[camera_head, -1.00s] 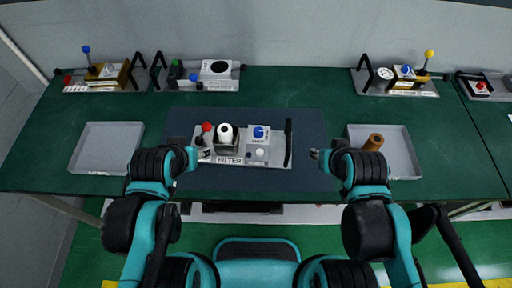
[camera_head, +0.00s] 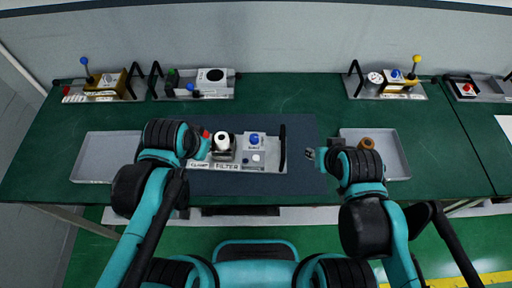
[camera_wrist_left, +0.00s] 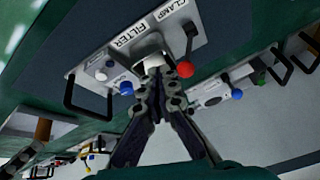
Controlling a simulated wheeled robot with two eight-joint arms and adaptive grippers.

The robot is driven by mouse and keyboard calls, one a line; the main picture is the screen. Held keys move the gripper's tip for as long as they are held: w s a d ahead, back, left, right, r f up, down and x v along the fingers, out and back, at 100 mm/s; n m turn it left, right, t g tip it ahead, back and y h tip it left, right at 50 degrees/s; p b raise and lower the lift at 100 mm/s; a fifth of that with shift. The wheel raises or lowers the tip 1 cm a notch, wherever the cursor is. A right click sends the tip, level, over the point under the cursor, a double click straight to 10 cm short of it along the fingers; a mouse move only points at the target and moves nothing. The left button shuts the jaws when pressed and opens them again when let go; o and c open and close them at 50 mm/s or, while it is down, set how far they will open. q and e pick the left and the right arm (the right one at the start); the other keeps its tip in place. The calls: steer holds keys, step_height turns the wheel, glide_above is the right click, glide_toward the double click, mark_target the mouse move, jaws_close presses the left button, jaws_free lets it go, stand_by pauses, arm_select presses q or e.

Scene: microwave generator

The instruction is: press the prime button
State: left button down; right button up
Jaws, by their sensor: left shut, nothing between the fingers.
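The filter module (camera_head: 276,173) is a light grey plate with CLAMP and FILTER labels on the dark mat. It carries a white-topped filter (camera_head: 221,139), a blue knob (camera_head: 254,139) and a small white round button (camera_head: 256,157); the label by the blue knob is too small to read. In the left wrist view the blue knob (camera_wrist_left: 126,88) and a red ball (camera_wrist_left: 185,69) flank my fingers. My left gripper (camera_wrist_left: 152,75) is shut and empty, its tips overlapping the white filter in that view; contact cannot be told. My right gripper (camera_head: 310,153) is right of the module, its finger gap unclear.
A black handle (camera_head: 283,149) rises at the module's right end. Grey trays stand left (camera_head: 105,157) and right (camera_head: 397,153); the right one holds a brown cylinder (camera_head: 367,144). Other modules line the back edge. Green table between them is clear.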

arm_select(q)
steer(key=w+d+r+m+g+p, duration=0.3)
steer(key=d+r+m+p, duration=0.15)
steer(key=d+m, duration=0.2)
steer(key=m+g+p, duration=0.2)
steer(key=m+p, duration=0.3)
steer(key=m, duration=0.2)
glide_above(256, 157)
steer(key=shift+r+y, duration=0.15)
steer(key=shift+y, duration=0.15)
step_height(256, 157, down, 14)
steer(key=b, duration=0.3)
